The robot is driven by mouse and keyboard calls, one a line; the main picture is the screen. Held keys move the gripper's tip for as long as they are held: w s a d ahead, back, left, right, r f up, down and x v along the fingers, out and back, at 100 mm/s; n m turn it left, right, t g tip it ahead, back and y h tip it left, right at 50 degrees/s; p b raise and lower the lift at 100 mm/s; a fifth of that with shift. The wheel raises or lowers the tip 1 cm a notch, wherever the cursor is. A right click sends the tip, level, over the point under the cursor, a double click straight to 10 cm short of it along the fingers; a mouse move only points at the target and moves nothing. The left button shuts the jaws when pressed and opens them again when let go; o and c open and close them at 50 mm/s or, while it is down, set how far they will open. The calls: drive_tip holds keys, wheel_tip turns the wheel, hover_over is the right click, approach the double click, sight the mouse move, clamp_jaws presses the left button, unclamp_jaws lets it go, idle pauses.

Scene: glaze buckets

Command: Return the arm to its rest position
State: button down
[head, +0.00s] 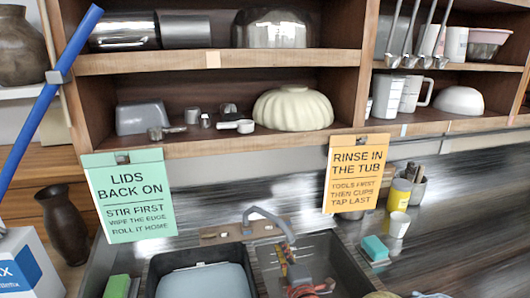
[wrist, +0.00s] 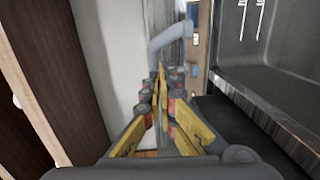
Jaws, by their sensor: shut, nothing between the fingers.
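My gripper (wrist: 158,72) shows in the wrist view, with its yellow fingers drawn together at the tips and nothing held between them. A grey curved pipe, like the tap (wrist: 165,40), appears just beyond the fingertips; I cannot tell whether they touch. In the head view the grey tap (head: 268,218) arches over the sink. Red, yellow and grey parts (head: 298,272) show in the right basin; they may be my gripper, but I cannot tell for sure. The rest of the arm is not clearly seen.
A dark sink basin (wrist: 285,75) lies right in the wrist view, a pale wall (wrist: 105,60) left. The head view shows shelves (head: 215,60) with bowls and jugs, two hanging signs (head: 130,195) (head: 355,172), a blue pole (head: 45,100) and a teal sponge (head: 375,247).

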drive_tip(key=s+d+r+m+g+h, duration=0.2)
drive_tip(key=s+d+r+m+g, duration=0.15)
drive_tip(key=d+m, duration=0.2)
drive_tip(key=s+d+r+m+g, duration=0.1)
drive_tip(key=s+m, duration=0.4)
drive_tip(key=s, duration=0.5)
drive_tip(key=s+d+m+g+h, duration=0.1)
drive_tip(key=s+d+m+g, duration=0.3)
drive_tip(key=s, duration=0.6)
drive_tip(key=s+d+r+m+g, duration=0.1)
drive_tip(key=s+m, duration=0.4)
drive_tip(key=s, duration=0.5)
drive_tip(key=shift+s+d+r+m+g+h, duration=0.3)
drive_tip(key=shift+d+m+g, duration=0.05)
drive_tip(key=shift+d+g, duration=0.45)
drive_tip(key=shift+a, duration=0.1)
